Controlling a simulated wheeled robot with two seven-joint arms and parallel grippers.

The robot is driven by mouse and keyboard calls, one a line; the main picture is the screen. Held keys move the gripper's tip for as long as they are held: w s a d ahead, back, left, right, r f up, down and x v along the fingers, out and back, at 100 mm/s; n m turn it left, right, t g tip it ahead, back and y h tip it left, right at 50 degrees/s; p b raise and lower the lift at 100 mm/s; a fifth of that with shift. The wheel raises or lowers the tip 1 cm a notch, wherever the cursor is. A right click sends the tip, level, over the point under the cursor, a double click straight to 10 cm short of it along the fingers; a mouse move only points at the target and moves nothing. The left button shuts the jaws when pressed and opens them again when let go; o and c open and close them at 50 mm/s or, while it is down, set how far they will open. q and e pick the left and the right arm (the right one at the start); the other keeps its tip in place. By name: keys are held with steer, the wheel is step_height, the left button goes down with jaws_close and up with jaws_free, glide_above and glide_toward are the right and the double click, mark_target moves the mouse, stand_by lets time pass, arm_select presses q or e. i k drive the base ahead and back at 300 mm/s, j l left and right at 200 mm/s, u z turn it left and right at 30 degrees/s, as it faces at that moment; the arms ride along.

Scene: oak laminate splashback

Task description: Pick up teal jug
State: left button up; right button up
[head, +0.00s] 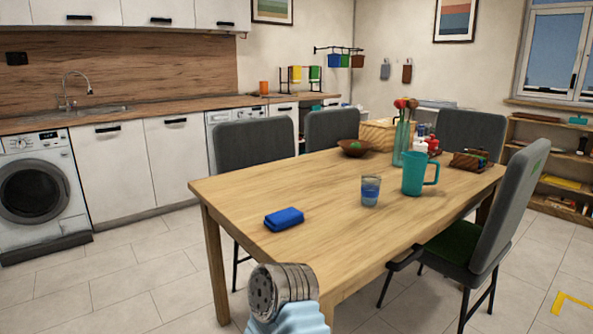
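The teal jug (413,174) stands upright on the wooden table (330,200), towards its right side. Its handle points to the right. A glass with blue contents (370,191) stands just left of the jug and in front of it, apart from it. Part of my own arm shows at the bottom of the head view, below the table's front edge. Neither of my grippers' fingers can be seen in this view.
A blue folded cloth or sponge (284,219) lies near the table's front left. Behind the jug are a flower vase (402,140), bottles (421,138), a brown bowl (354,148) and a wooden crate (378,134). Grey chairs surround the table; one (507,210) stands close at the right.

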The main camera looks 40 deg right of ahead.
mark_target(415, 162)
steer(key=k+l+u, duration=0.1)
steer(key=u, duration=0.35)
steer(key=k+l+u, duration=0.1)
steer(key=u, duration=0.4)
steer(key=k+u, duration=0.1)
steer(key=u, duration=0.35)
steer(key=k+l+u, duration=0.1)
steer(key=u, duration=0.35)
steer(key=k+l+u, duration=0.3)
steer(key=k+u, duration=0.3)
steer(key=k, duration=0.15)
